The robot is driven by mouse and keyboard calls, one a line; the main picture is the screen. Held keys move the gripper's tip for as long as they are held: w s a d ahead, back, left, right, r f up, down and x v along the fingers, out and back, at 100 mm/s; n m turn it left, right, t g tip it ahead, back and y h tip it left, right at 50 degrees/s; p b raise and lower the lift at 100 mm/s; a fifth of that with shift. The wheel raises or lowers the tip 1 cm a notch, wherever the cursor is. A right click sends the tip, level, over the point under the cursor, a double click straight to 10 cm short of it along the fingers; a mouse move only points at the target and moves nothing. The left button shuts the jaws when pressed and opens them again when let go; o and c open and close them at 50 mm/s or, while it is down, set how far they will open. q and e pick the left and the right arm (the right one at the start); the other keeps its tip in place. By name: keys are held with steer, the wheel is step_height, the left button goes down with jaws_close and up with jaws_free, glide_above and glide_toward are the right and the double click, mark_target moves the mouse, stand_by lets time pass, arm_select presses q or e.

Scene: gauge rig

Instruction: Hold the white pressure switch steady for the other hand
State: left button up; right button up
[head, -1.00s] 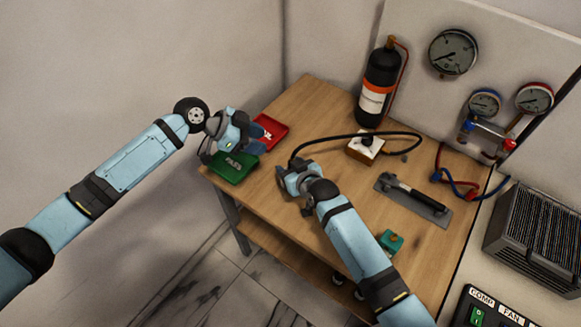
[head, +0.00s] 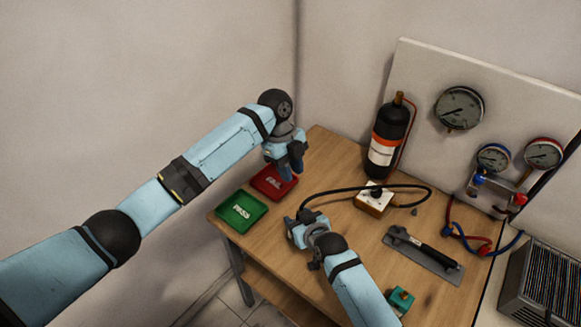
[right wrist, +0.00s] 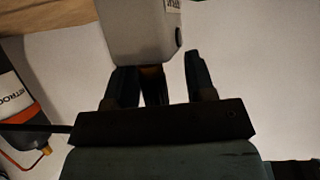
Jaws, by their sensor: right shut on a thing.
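The white pressure switch (right wrist: 140,28) shows in the right wrist view as a pale block with a small label and a dark spot on its side, cut off by the top edge. My right gripper (right wrist: 158,75) is shut on it, with a brownish stem-like part between the fingers. In the head view my right gripper (head: 291,228) is low over the table's left part, and I cannot make out the switch there. My left gripper (head: 287,162) hangs above the red FAIL tray (head: 262,188). Its finger gap is unclear.
A green PASS tray (head: 241,208) lies at the table's left edge. A black hose (head: 340,190) runs from near my right gripper past a white-topped box (head: 374,200). A black bottle (head: 388,135), a tool on a plate (head: 422,256) and a teal block (head: 401,299) stand about.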

arm_select(q)
steer(key=x, duration=1.1)
steer(key=shift+d+f, duration=0.1)
steer(key=shift+f, duration=0.3)
steer(key=shift+c, duration=0.3)
steer(key=c, duration=0.4)
jaws_close()
